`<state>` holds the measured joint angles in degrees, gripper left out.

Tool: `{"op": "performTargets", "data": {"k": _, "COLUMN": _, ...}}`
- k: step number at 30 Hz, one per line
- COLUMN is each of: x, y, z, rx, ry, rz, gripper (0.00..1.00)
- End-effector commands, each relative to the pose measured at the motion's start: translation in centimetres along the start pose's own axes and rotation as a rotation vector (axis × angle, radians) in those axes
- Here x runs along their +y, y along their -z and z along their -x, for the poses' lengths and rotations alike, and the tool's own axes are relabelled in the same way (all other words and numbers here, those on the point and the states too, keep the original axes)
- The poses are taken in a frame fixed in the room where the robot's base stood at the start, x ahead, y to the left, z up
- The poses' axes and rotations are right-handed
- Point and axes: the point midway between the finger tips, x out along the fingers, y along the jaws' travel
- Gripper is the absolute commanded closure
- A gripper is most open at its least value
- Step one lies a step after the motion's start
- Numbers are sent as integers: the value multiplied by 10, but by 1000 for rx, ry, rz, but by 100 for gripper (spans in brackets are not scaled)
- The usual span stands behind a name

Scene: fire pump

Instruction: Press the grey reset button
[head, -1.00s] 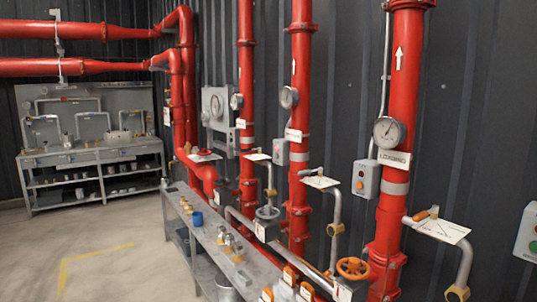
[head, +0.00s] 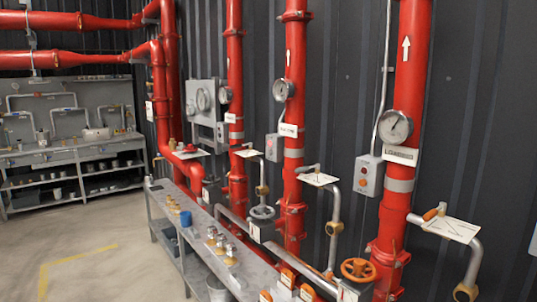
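A small grey control box (head: 368,176) hangs on the dark wall, left of the nearest red riser pipe. It has an orange button or lamp (head: 363,183) on its front, and a paler round spot above that; I cannot tell whether this is a grey button. A second, smaller grey box (head: 273,147) with a pinkish lamp is farther along the wall. A pale box (head: 533,242) is cut off at the right edge, and its front is hardly visible. My gripper is not in view.
A grey low bench (head: 205,243) with valves and fittings runs along the wall below the pipes. An orange handwheel (head: 358,270) and bent pipe with an orange lever (head: 433,212) stick out near me. Concrete floor (head: 115,220) at left is clear.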

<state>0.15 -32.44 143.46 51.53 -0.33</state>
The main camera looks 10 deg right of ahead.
Motion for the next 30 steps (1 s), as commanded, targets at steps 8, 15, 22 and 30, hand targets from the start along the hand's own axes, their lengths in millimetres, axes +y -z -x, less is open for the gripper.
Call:
{"op": "performTargets", "data": {"k": 8, "x": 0, "y": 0, "z": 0, "rx": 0, "ry": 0, "rz": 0, "gripper": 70}}
{"op": "performTargets", "data": {"k": 15, "x": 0, "y": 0, "z": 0, "rx": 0, "ry": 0, "rz": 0, "gripper": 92}}
{"op": "performTargets", "data": {"k": 22, "x": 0, "y": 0, "z": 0, "rx": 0, "ry": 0, "rz": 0, "gripper": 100}}
{"op": "performTargets", "data": {"k": 30, "x": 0, "y": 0, "z": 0, "rx": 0, "ry": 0, "rz": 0, "gripper": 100}}
